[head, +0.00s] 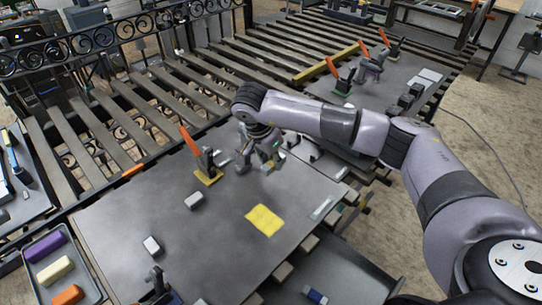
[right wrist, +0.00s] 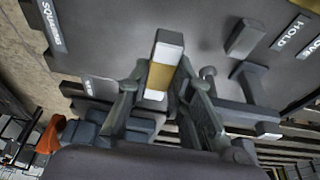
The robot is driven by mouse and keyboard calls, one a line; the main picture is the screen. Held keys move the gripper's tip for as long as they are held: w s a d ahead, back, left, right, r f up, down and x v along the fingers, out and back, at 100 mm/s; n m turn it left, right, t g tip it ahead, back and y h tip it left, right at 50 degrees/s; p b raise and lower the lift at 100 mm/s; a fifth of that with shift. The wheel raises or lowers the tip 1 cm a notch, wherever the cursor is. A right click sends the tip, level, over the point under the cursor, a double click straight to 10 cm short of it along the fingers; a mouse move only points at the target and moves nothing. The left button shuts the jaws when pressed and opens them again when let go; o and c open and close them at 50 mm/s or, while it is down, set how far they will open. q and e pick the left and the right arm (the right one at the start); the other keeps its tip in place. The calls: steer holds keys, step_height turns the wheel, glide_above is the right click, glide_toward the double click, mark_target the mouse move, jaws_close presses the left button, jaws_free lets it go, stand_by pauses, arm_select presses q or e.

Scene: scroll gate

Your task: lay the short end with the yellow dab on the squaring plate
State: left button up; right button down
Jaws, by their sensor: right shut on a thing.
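My right gripper (head: 268,160) is above the far part of the grey bench top, beside the orange-handled clamp (head: 205,163). In the right wrist view it (right wrist: 158,92) is shut on a short grey piece with a yellow dab (right wrist: 161,72) across it and pale ends. The piece sticks out beyond the fingers; it is hard to make out in the head view. A label reading SQUARING (right wrist: 52,26) is near the bench edge in the right wrist view. I cannot clearly tell the squaring plate itself. My left gripper is not clearly seen.
Two other short grey pieces lie on the bench, one in the middle (head: 195,201) and one near the front (head: 152,246). A flat yellow square (head: 264,219) lies to the right. A tray (head: 92,290) with coloured blocks stands at the left.

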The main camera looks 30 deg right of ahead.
mark_target(272, 182)
steer(key=shift+f+b, duration=0.4)
steer(key=shift+f, duration=0.45)
step_height(272, 182, down, 2)
steer(key=shift+f+b, duration=0.25)
steer(key=shift+b, duration=0.45)
steer(key=shift+w+f+b, duration=0.1)
steer(key=shift+f+b, duration=0.35)
steer(key=shift+f, duration=0.05)
arm_select(q)
steer(key=w+f, duration=0.2)
steer(key=f, duration=0.1)
steer(key=shift+a+f, duration=0.1)
steer(key=shift+f, duration=0.1)
arm_select(e)
steer(key=shift+f, duration=0.1)
arm_select(q)
steer(key=shift+s, duration=0.3)
steer(key=shift+f+b, duration=0.35)
arm_select(e)
steer(key=shift+f, duration=0.35)
steer(key=c, duration=1.3)
jaws_free()
steer(key=shift+c, duration=0.2)
arm_select(q)
steer(key=shift+a, duration=0.1)
arm_select(e)
steer(key=v, duration=1.2)
